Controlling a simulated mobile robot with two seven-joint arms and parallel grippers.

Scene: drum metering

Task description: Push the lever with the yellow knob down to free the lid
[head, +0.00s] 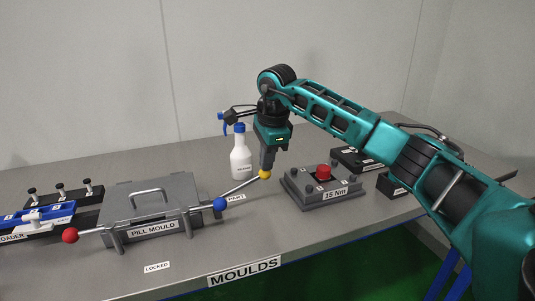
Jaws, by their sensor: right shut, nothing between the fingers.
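The pill mould (153,212) is a grey box with a handled lid (149,193) lying flat on it, on the bench at left. The lever with the yellow knob (265,175) sticks out from the mould's right side, its rod (240,186) slanting up to the right. My right gripper (267,168) points down, shut and empty, with its tips at the top of the yellow knob. I cannot tell whether they touch it. A blue knob (220,204) and a red knob (70,235) stand at the mould's front right and left. My left gripper is not in view.
A white spray bottle (240,155) stands behind the yellow knob. A grey block with a red button, labelled 15 Nm (322,188), stands to the right. Black boxes (356,160) lie farther right. A blue loader (38,218) is at far left. The bench's front strip (190,262) is mostly clear.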

